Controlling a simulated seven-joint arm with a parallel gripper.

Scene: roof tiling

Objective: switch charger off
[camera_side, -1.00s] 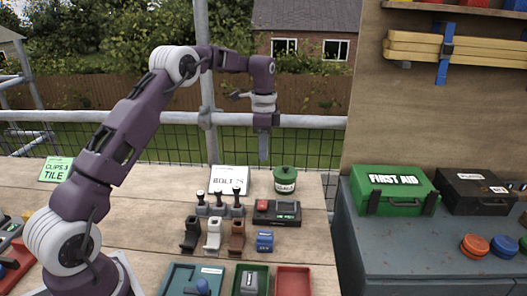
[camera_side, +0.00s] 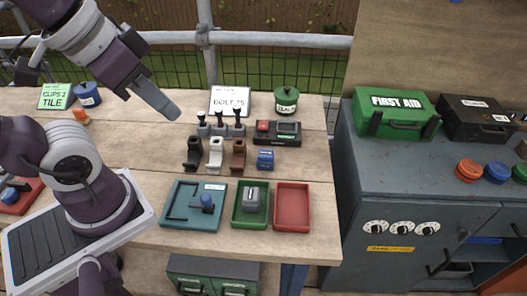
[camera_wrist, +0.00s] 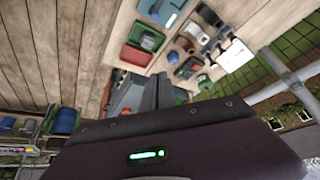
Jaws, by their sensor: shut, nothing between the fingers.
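A dark charger-like box (camera_side: 277,132) with a red block on its left and a greyish panel on its right sits at the back right of the wooden bench. I cannot make out its switch position or any lamp. My gripper (camera_side: 172,111) is shut and empty, tilted down to the right above the bench. It is left of the box and apart from it, with the black-knobbed levers between them. The grey fingers also show in the camera_wrist view (camera_wrist: 143,95).
Grey levers (camera_side: 219,125), several holders (camera_side: 215,153) and a blue block (camera_side: 265,159) stand near the box. A green pot (camera_side: 286,99) and a bolts sign (camera_side: 230,100) stand behind. Teal (camera_side: 178,215), green (camera_side: 236,222) and red (camera_side: 292,207) trays lie in front.

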